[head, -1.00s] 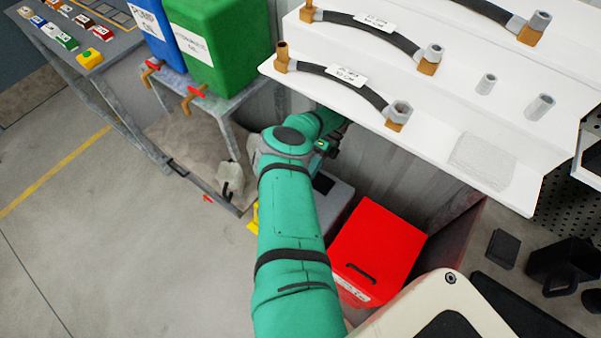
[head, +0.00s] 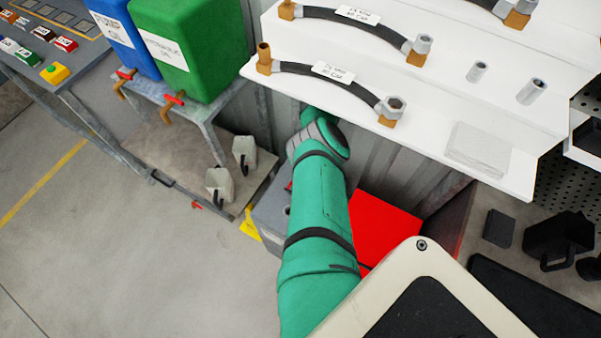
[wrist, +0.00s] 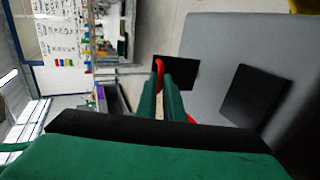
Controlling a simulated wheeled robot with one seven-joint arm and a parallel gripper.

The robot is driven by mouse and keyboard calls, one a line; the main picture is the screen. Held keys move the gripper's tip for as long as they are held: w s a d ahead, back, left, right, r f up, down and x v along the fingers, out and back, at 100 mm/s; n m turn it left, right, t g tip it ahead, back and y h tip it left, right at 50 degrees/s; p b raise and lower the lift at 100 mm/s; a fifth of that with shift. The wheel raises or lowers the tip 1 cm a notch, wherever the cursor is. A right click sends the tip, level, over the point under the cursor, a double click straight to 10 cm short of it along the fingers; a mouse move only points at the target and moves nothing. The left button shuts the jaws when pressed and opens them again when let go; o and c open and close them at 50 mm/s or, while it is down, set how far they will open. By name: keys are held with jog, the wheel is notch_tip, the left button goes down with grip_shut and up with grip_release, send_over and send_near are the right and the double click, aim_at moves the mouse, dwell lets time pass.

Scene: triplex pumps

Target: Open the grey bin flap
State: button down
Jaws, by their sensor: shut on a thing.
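The grey bin (head: 268,212) stands on the floor beside the wall, left of the red bin, and is partly hidden behind my green arm. In the wrist view a broad grey panel (wrist: 215,50) with dark rectangles on it fills the right side; it looks like part of this bin. My gripper (wrist: 165,82) has its two green fingers close together, shut on a thin red piece (wrist: 160,66) at their tips, which looks like a handle. My gripper is hidden in the head view. How far the flap stands open cannot be told.
The red bin (head: 385,225) is right of my arm. The white shelf (head: 480,110) with hoses overhangs the area. Two pale jugs (head: 219,185) stand left of the grey bin, under the stand with the green tank (head: 190,45). The floor at left is clear.

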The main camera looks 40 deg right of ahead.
jog(key=c, duration=1.9)
grip_release()
jog(key=shift+w, duration=0.15)
jog(key=shift+s, duration=0.2)
